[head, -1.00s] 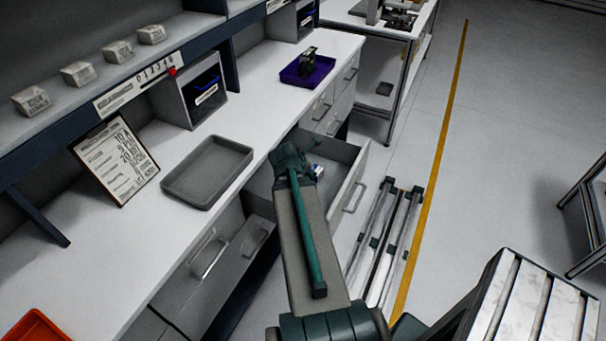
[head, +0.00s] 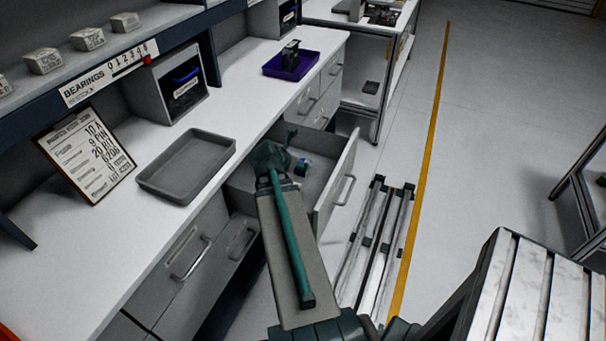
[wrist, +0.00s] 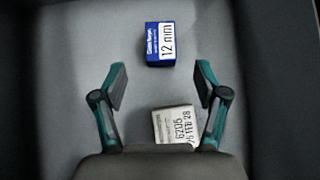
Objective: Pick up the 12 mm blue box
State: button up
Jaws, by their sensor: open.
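The blue box (wrist: 160,44) with a white "12 mm" label lies in the open grey drawer, just ahead of my fingertips in the wrist view.
A whitish box (wrist: 176,126) marked "6205" lies between the finger bases in the wrist view, partly hidden by my gripper body. The drawer front (head: 337,185) stands at the right. A grey tray (head: 187,166) and a purple tray (head: 291,66) sit on the counter.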

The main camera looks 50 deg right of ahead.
jog(key=shift+p+x, duration=0.3)
jog(key=shift+x, duration=3.25)
jog(key=shift+r, duration=0.1)
jog(key=shift+c, duration=0.3)
jog(key=c, duration=1.3)
